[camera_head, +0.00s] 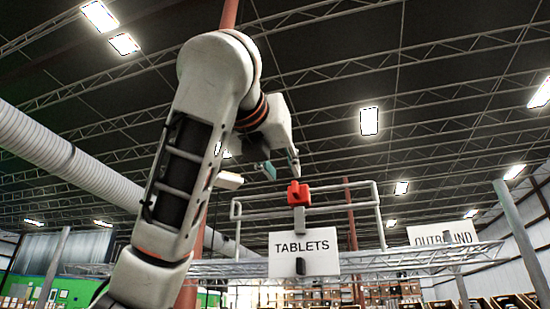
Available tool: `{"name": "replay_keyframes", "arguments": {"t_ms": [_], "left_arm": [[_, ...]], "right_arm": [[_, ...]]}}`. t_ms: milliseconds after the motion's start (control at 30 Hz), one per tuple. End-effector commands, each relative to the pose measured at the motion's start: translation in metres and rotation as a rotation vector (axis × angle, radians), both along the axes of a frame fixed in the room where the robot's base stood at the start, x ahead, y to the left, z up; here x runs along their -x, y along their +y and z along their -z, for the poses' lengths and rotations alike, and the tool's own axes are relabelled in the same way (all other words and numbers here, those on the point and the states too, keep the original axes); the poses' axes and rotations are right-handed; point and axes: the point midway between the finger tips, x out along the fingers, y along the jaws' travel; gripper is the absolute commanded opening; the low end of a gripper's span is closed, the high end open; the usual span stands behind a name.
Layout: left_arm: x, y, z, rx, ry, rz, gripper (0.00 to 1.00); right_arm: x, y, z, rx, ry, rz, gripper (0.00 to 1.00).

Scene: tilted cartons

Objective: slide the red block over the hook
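The red block (298,193) is near the middle of the view, at the top of a grey upright piece (300,220) that rises behind or above the white TABLETS sign (283,262). I cannot tell whether this grey piece is the hook, or how far the block sits over it. A short dark peg (300,268) shows at the sign's lower part. My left gripper (281,169) is just above the block, fingers pointing down and spread apart, with nothing seen between them. Whether its right fingertip touches the block is unclear. My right gripper is out of view.
A grey tube rail (236,210) stands around the block on both sides. Shelves of cartons (505,300) line the lower right.

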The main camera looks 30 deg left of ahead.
Motion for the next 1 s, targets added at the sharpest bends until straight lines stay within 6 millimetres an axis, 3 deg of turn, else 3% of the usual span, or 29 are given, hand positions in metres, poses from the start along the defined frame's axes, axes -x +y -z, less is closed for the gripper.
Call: {"name": "replay_keyframes", "arguments": {"t_ms": [300,1000], "left_arm": [[0.033,-0.007,-0.001,-0.001,-0.004,-0.003,0.26],[0.038,-0.009,0.000,0.001,-0.001,-0.002,0.26]], "right_arm": [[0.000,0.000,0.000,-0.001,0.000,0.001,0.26],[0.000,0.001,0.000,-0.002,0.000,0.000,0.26]]}}
